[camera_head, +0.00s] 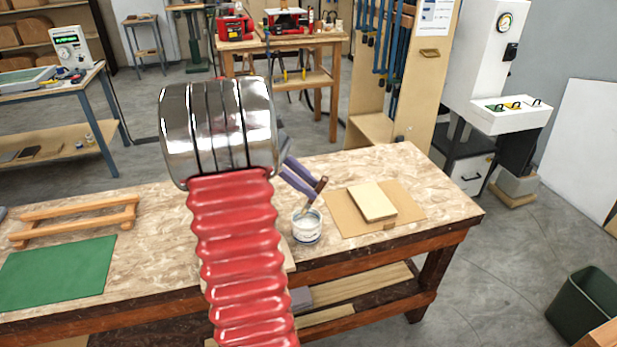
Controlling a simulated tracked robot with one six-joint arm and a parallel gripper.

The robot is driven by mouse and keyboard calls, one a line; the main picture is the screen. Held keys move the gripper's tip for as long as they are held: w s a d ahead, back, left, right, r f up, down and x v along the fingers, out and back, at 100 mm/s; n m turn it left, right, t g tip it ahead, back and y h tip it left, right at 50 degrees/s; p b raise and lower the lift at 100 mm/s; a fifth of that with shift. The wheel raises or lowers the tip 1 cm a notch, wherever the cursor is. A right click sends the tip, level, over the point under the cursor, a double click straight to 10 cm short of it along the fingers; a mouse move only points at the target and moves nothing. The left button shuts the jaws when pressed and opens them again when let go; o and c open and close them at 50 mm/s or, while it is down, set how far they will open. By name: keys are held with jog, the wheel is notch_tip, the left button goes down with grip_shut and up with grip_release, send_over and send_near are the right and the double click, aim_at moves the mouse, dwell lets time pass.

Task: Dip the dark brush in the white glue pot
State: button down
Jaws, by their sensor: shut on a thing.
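The white glue pot (306,229) stands on the workbench, left of a tan sheet. The dark brush (319,188) has a dark brown handle and slants down to the left. Its lower end is at the pot's mouth in the picture; I cannot tell whether the bristles touch the glue. My gripper (312,187), with purple-grey fingers, is shut on the brush just above the pot. My red ribbed arm and its shiny metal joint hide part of the gripper and the bench to the left.
The workbench (430,195) holds a tan sheet (410,200) with pale boards (372,201) right of the pot. A green mat (58,272) and a wooden frame (75,218) lie at left. The bench's right end is clear.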

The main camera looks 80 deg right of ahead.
aim_at(308, 208)
jog(key=shift+f, duration=4.3)
jog(key=shift+r, duration=5.55)
jog(key=shift+s, duration=0.1)
